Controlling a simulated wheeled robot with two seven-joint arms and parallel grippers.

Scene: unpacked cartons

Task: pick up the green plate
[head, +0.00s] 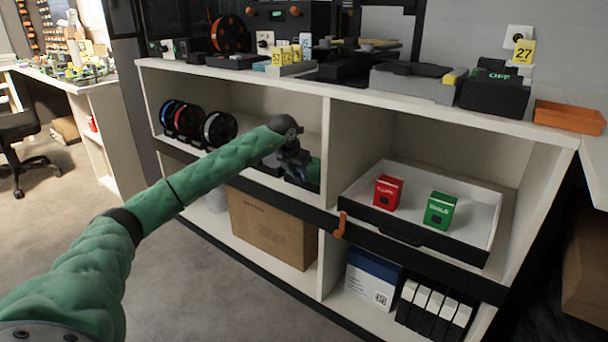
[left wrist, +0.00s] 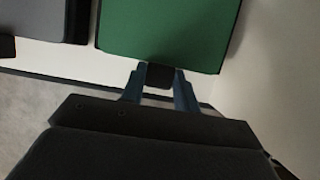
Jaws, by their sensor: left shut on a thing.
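The green plate (left wrist: 170,35) fills the upper middle of the left wrist view, its near edge at the fingertips. In the head view a small part of the green plate (head: 315,171) shows in the shelf's middle compartment, mostly hidden behind my wrist. My left gripper (left wrist: 159,77) is shut on the plate at a small dark block on its near edge. In the head view my left gripper (head: 297,162) is at the front of that compartment, largely covered by my own arm. My right gripper is not in view.
The white shelf's divider (head: 326,150) stands just right of the gripper. A drawer (head: 420,240) with a red box (head: 388,192) and a green box (head: 440,210) is at right.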

